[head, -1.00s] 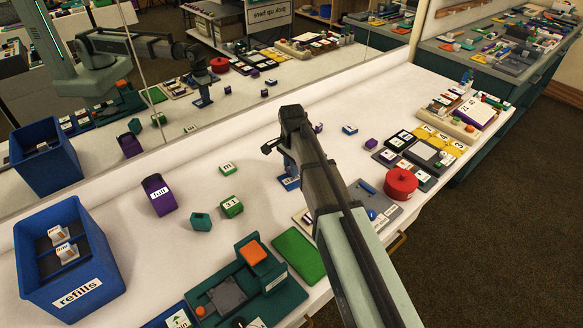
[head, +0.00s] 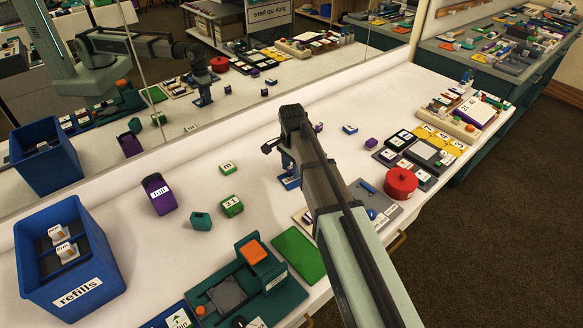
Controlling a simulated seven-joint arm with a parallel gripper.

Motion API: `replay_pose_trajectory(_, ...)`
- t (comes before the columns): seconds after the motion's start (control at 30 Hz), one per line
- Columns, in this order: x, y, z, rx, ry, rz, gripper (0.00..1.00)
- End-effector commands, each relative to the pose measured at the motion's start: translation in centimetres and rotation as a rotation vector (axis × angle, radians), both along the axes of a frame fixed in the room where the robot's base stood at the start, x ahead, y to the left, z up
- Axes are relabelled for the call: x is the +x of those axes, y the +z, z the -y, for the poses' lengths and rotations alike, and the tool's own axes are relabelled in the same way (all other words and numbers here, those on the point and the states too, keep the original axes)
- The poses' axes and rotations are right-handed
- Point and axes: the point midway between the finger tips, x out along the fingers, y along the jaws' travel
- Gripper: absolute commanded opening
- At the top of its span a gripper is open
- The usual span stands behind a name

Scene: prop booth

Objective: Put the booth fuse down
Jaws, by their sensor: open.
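My gripper (head: 287,164) is over the middle of the white table, pointing down, with its jaws open. A small blue piece with a white label (head: 289,183) is directly below it, partly hidden by the gripper and arm. I cannot tell whether the piece touches the fingers, or read its label. No label reading "fuse" is legible, so I cannot be sure this piece is the booth fuse. The gripper also shows in the mirror, above a blue piece (head: 203,100).
A blue refills bin (head: 70,262) stands at the left. A purple holder (head: 159,194), a teal block (head: 201,221) and green blocks (head: 231,206) lie left of my gripper. A teal fixture (head: 250,290) is in front. A red round container (head: 401,183) stands right. The back middle is mostly clear.

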Motion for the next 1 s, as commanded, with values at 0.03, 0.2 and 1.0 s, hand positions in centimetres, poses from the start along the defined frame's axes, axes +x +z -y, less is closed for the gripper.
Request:
replay_pose_trajectory(0.03, 0.0, 0.3, 0.0, 0.001, 0.000, 0.001, 0.47)
replay_pose_trajectory(0.2, 0.1, 2.4, 0.0, 0.001, 0.000, 0.003, 0.47)
replay_pose_trajectory(1.0, 0.0, 12.0, 0.0, 0.000, 0.000, 0.000, 0.47)
